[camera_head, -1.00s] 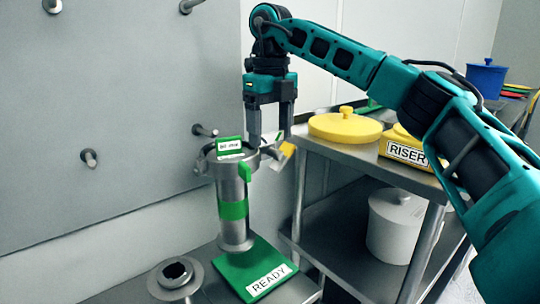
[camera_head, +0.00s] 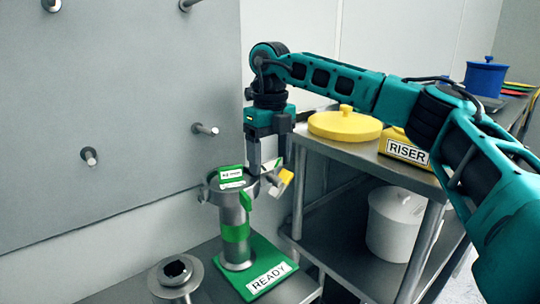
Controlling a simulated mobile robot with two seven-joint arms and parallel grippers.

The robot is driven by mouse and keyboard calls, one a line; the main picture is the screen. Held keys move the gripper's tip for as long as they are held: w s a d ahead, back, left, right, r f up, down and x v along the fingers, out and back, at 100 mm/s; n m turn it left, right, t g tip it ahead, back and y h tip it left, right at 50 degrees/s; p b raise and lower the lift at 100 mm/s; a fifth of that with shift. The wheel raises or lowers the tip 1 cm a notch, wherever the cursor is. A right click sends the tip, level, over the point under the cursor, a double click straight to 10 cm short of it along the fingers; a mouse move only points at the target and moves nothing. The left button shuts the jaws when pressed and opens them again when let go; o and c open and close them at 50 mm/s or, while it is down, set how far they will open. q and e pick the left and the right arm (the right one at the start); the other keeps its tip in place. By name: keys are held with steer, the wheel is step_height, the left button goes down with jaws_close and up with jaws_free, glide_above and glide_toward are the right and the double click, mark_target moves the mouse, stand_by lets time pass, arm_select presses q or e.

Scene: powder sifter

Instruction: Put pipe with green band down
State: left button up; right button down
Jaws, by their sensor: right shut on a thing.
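The metal pipe with the green band (camera_head: 235,233) is upright over the green mat marked READY (camera_head: 283,262). Its lower end appears to touch the mat's left part. A wide ring with a green label (camera_head: 231,174) forms its top. My right gripper (camera_head: 262,172) points down at the right side of that ring and is shut on the pipe; the fingertips are partly hidden by the rim. A yellow-tipped part (camera_head: 286,177) sticks out to the right of the rim. My left gripper is not in view.
A metal flanged socket (camera_head: 174,275) stands left of the mat. To the right, a shelf cart holds a yellow lid (camera_head: 344,124), a yellow RISER box (camera_head: 403,148) and a white pot (camera_head: 398,222) below. A grey panel with several pegs (camera_head: 205,129) stands behind.

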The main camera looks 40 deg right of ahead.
steer(key=shift+c, duration=0.3)
jaws_free()
steer(key=shift+f, duration=0.1)
step_height(320, 180, up, 12)
stand_by(0.8)
